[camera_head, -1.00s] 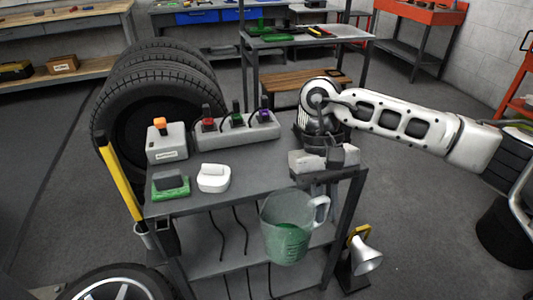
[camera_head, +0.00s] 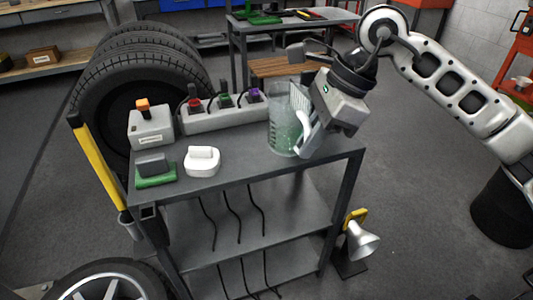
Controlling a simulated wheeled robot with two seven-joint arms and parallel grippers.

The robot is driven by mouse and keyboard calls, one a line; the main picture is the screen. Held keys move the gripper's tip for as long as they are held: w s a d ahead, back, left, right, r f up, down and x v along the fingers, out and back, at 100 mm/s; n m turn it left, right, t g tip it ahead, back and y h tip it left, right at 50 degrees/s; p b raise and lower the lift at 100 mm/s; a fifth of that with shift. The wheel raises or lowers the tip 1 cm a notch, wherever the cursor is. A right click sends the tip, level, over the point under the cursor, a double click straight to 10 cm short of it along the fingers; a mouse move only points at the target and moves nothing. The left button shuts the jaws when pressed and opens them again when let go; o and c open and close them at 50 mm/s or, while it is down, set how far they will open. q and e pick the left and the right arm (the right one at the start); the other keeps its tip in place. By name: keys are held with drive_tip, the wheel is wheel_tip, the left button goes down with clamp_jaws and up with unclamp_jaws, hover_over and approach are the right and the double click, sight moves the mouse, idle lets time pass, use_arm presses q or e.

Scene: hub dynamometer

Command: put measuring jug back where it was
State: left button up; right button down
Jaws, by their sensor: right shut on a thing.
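The measuring jug (camera_head: 284,125) is clear with a green tint and a white handle. It is upright at the right end of the grey cart's top (camera_head: 235,172), beside the grey socket block. I cannot tell whether its base touches the top. My right gripper (camera_head: 306,138) is shut on the jug's handle from the right side, tilted downward, and hides part of the jug. My left gripper is not in view.
A grey block with red, green and purple plugs (camera_head: 224,111) stands behind. A grey box with an orange knob (camera_head: 150,128), a green-based block (camera_head: 155,170) and a white piece (camera_head: 202,161) occupy the left. A lamp (camera_head: 360,242) stands on the floor right of the cart.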

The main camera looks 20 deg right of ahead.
sight(280, 123)
drive_tip(key=w+m, duration=0.1)
drive_tip(key=w, duration=0.2)
drive_tip(key=w+a+f+m+t+p, duration=0.1)
drive_tip(key=w, duration=0.2)
drive_tip(key=w+a+f+m, duration=0.1)
drive_tip(key=w+m, duration=0.1)
drive_tip(key=w, duration=0.1)
drive_tip(key=shift+f+t+h, duration=0.15)
drive_tip(key=shift+t+h, duration=0.15)
drive_tip(key=shift+w+a+f+p, duration=0.25)
drive_tip(key=shift+w+f, duration=0.55)
drive_tip(key=shift+f, duration=0.75)
drive_tip(key=shift+w+a+f+p, duration=0.1)
drive_tip(key=shift+w+f+p, duration=0.2)
drive_tip(key=shift+w+f, duration=0.9)
drive_tip(key=shift+w+a+f+p, duration=0.2)
drive_tip(key=shift+w+f+p, duration=0.15)
drive_tip(key=shift+f, duration=1.55)
drive_tip(key=c, duration=1.5)
unclamp_jaws()
drive_tip(key=shift+f, duration=0.1)
